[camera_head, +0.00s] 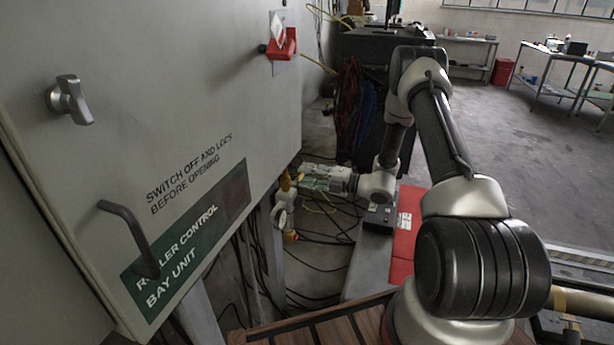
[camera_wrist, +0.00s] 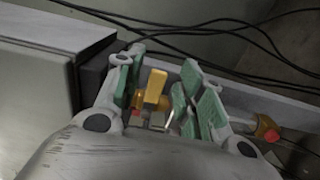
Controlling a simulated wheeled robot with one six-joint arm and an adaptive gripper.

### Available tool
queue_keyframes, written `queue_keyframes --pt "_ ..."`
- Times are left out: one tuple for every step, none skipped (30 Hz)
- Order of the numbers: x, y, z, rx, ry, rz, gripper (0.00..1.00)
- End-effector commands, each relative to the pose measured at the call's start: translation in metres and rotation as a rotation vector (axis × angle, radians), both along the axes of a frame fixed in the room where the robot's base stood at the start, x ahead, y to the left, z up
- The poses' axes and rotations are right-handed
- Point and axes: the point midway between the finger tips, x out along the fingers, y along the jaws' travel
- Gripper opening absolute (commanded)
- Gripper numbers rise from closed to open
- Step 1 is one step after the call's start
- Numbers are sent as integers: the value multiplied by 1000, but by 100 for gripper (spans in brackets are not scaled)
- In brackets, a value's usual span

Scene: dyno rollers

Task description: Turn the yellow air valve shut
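The yellow air valve handle (camera_wrist: 155,88) stands up between the fingers of my gripper (camera_wrist: 160,72) in the wrist view, on a brass-coloured body. My gripper is open, with green pads on both sides of the handle. The left pad is close to the handle, and a clear gap shows on the right. I cannot tell whether the left pad touches it. In the head view the yellow handle (camera_head: 286,182) shows just left of my gripper (camera_head: 298,180), beside the lower edge of the grey cabinet. The fingers partly hide the valve's lower part.
The grey roller control cabinet (camera_head: 220,110) stands close at left, with a protruding black handle (camera_head: 128,232) and a red switch (camera_head: 281,46). Another yellow-and-red fitting (camera_wrist: 267,130) sits right of my fingers. Black cables (camera_head: 318,262) lie on the floor. A red box (camera_head: 406,235) is near my arm.

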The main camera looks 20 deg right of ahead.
Motion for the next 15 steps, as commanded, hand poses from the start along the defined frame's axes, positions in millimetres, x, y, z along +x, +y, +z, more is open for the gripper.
queue_keyframes --pt "-3 -6 0 0 0 -2 38" --pt "-6 -10 0 0 0 -3 38" --pt "-10 -16 0 0 0 -5 38" --pt "-14 -21 0 0 0 -4 38" --pt "-18 -27 0 0 0 -5 38" --pt "-23 -34 0 1 0 -5 38" --pt "-28 -40 0 1 1 -5 38" --pt "-32 -46 0 1 1 -6 38" --pt "-37 -54 0 1 1 -6 38" --pt "-41 -59 0 1 1 -6 38" --pt "-44 -64 0 1 1 -5 38" --pt "-49 -70 0 1 1 -6 38" --pt "-52 -74 0 1 0 -5 38" --pt "-55 -78 0 1 0 -4 38" --pt "-58 -82 0 1 0 -5 38"
